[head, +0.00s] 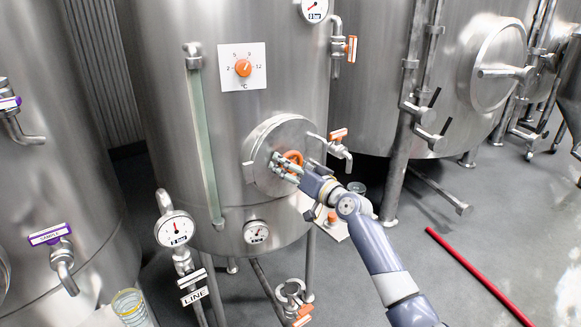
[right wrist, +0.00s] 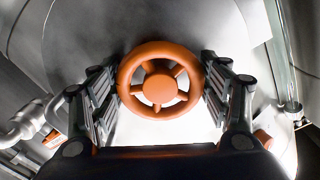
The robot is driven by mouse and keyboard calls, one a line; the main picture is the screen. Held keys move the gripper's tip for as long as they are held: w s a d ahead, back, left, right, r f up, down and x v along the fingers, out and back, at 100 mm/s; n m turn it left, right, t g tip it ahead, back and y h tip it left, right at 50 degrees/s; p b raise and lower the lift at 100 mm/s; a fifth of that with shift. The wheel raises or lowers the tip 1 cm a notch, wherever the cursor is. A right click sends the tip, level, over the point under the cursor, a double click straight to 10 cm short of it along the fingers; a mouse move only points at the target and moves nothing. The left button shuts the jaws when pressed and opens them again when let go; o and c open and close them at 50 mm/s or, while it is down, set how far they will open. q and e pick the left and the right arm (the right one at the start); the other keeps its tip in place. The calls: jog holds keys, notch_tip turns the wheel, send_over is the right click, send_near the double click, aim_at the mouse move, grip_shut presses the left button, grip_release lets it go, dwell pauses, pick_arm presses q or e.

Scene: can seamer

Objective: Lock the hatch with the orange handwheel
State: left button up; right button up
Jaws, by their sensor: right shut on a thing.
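The orange handwheel (right wrist: 160,80) sits at the middle of the round steel hatch (right wrist: 80,40) and nearly fills the space between my right gripper's fingers. In the head view the handwheel (head: 293,157) is partly hidden behind my right gripper (head: 287,168). The hatch (head: 262,150) lies flat against the front of the middle tank. My right gripper (right wrist: 160,95) is shut on the handwheel's rim, one finger on each side. The wheel's spokes and hub face the wrist camera. My left gripper is not in view.
An orange-handled valve (head: 338,142) juts out just right of the hatch. A sight-glass tube (head: 203,140) and pressure gauges (head: 175,229) are on the left. A red bar (head: 480,275) lies on the open floor at right.

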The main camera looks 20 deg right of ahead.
jog(key=shift+r+m, duration=0.1)
jog(key=shift+m, duration=0.7)
jog(key=o, duration=1.1)
jog(key=shift+c, duration=0.2)
jog(key=shift+s, duration=0.1)
jog(key=v, duration=1.1)
jog(key=shift+s+d, duration=0.15)
jog(key=shift+s, duration=0.25)
